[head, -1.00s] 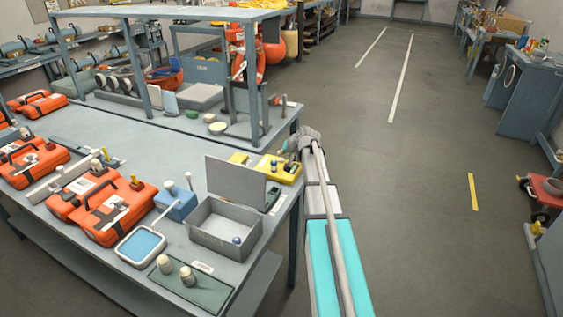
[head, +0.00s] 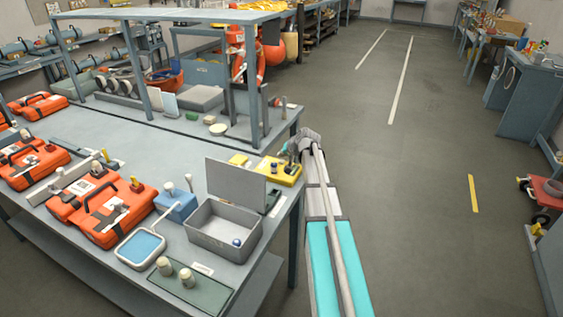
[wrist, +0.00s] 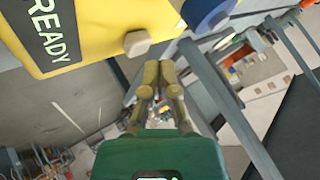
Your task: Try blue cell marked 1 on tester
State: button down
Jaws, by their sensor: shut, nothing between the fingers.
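The yellow tester (head: 291,178) sits at the right edge of the workbench. In the wrist view it fills the upper left (wrist: 95,22), with a dark panel reading READY and a pale knob. A blue round cell (wrist: 207,12) shows at the top of the wrist view, beside or on the tester; its mark cannot be read. In the head view a small dark-blue piece (head: 274,168) stands on the tester. My gripper (head: 291,154) is just above the tester's far side. In the wrist view my gripper (wrist: 158,68) is shut and empty, with its fingertips near the pale knob.
An open grey box (head: 208,240) with a small blue-and-white round item (head: 237,242) stands in front of the tester. A green mat (head: 208,297) bears two pale-capped items. Orange cases (head: 110,212) lie to the left. A shelf post (head: 254,95) rises behind.

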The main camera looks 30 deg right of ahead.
aim_at(282, 162)
jog(key=shift+f, duration=0.1)
dwell(0.3)
jog(key=shift+f+b, duration=0.3)
jog(key=shift+b, duration=0.1)
jog(key=shift+f+b, duration=0.5)
jog(key=shift+b, duration=0.05)
dwell(1.0)
jog(key=shift+r, duration=0.1)
dwell(0.3)
jog(key=shift+r+p, duration=0.85)
jog(key=shift+p, duration=0.15)
jog(key=shift+r+p, duration=2.5)
jog(key=shift+s+f, duration=0.1)
